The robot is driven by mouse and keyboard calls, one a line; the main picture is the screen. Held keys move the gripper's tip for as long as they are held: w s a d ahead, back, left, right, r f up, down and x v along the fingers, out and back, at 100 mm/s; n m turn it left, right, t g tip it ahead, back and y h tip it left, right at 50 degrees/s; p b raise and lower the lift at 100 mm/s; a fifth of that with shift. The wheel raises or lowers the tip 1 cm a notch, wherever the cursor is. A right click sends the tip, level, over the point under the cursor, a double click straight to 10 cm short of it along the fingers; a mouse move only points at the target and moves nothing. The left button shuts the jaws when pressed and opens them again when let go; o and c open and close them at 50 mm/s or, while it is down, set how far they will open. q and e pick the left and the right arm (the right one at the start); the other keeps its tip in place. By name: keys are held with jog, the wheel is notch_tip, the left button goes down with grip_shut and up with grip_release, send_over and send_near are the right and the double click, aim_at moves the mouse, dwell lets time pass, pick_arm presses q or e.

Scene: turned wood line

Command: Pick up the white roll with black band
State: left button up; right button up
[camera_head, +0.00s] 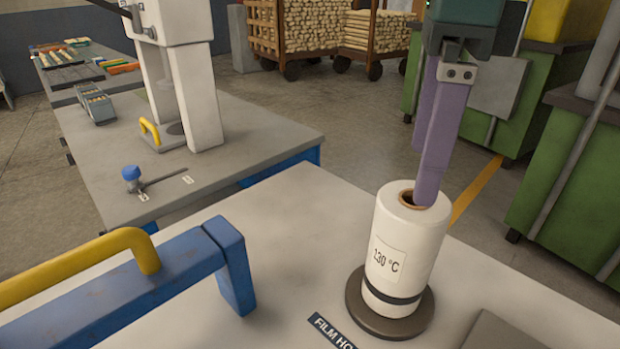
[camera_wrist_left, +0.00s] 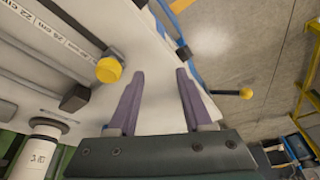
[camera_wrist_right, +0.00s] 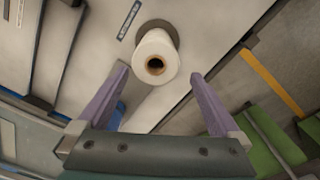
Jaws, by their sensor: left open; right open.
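The white roll with black band (camera_head: 407,240) stands upright on a dark round base (camera_head: 352,298) on the grey table. Its label reads 130 °C, and the black band is near its bottom. My right gripper (camera_head: 424,176) points down at it, open and empty, with one finger overlapping the roll's top rim in the head view. In the right wrist view, the roll (camera_wrist_right: 152,50) shows its brown core hole and lies ahead, between the lines of the spread fingers. My left gripper (camera_wrist_left: 159,72) is open and empty; it is out of the head view.
A blue bar (camera_head: 120,287) with a yellow handle (camera_head: 80,266) stands left of the roll. A second table (camera_head: 240,135) with a white press (camera_head: 195,90) is behind. Green cabinets (camera_head: 565,165) stand at the right. A white labelled cylinder (camera_wrist_left: 40,148) shows in the left wrist view.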

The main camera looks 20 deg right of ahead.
aim_at(407, 228)
jog(key=f, duration=0.6)
jog(key=f+p, duration=0.1)
jog(key=f, duration=0.2)
jog(key=shift+s+a+f, duration=0.25)
jog(key=shift+a+f, duration=0.05)
jog(key=shift+f, duration=0.1)
jog(key=shift+c, duration=0.2)
jog(key=c, duration=1.2)
jog(key=shift+c, duration=0.4)
jog(key=shift+r, duration=0.2)
